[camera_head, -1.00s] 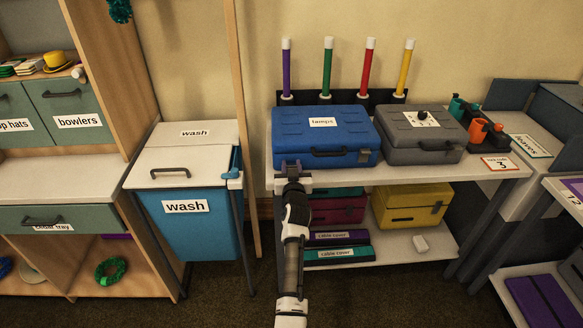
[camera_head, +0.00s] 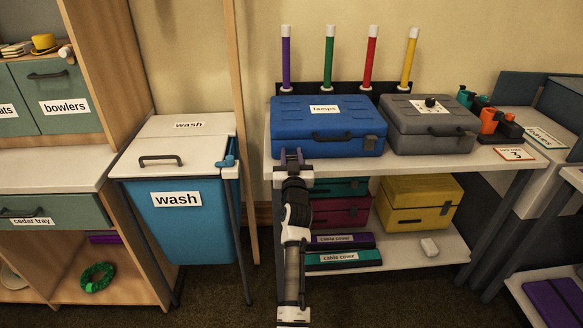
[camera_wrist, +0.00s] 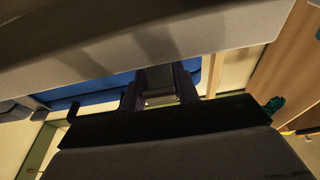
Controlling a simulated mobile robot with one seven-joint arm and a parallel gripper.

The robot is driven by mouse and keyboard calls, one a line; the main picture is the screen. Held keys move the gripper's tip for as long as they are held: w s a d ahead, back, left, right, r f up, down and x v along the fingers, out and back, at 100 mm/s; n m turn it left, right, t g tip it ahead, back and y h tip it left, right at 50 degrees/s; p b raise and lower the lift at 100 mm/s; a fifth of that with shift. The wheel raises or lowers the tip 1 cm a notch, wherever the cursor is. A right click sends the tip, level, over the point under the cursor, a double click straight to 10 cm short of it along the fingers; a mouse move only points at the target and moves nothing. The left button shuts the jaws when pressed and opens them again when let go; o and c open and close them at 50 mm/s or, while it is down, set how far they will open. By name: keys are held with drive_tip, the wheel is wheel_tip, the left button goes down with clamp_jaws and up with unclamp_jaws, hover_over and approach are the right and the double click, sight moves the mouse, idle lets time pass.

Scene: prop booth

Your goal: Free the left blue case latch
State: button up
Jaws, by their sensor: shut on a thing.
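The blue case (camera_head: 300,130), labelled "lamps", lies closed on the white bench top. Its grey right latch (camera_head: 370,142) shows on the front beside the dark handle (camera_head: 332,136). My gripper (camera_head: 291,157) is at the front left of the case, with its purple fingers around the left latch. In the wrist view the fingers (camera_wrist: 160,92) are shut on this grey left latch (camera_wrist: 158,78), with the blue case (camera_wrist: 95,91) behind. The head view mostly hides the left latch, and I cannot tell whether it has turned.
A grey case (camera_head: 430,145) with a dial stands close on the right. Coloured tubes stand in a rack (camera_head: 345,88) behind. The lower shelf (camera_head: 440,250) holds a yellow case (camera_head: 420,190) and other cases. A blue wash bin (camera_head: 180,220) stands left of the bench.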

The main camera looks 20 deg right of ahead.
drive_tip(key=shift+f+t+b, duration=0.45)
drive_tip(key=shift+t+b, duration=0.25)
drive_tip(key=shift+b, duration=2.35)
drive_tip(key=shift+h+b, duration=0.3)
drive_tip(key=shift+b, duration=0.9)
drive_tip(key=o, duration=0.8)
drive_tip(key=shift+c, duration=0.2)
drive_tip(key=shift+o, duration=1.1)
drive_tip(key=shift+r, duration=0.15)
drive_tip(key=shift+s, duration=0.1)
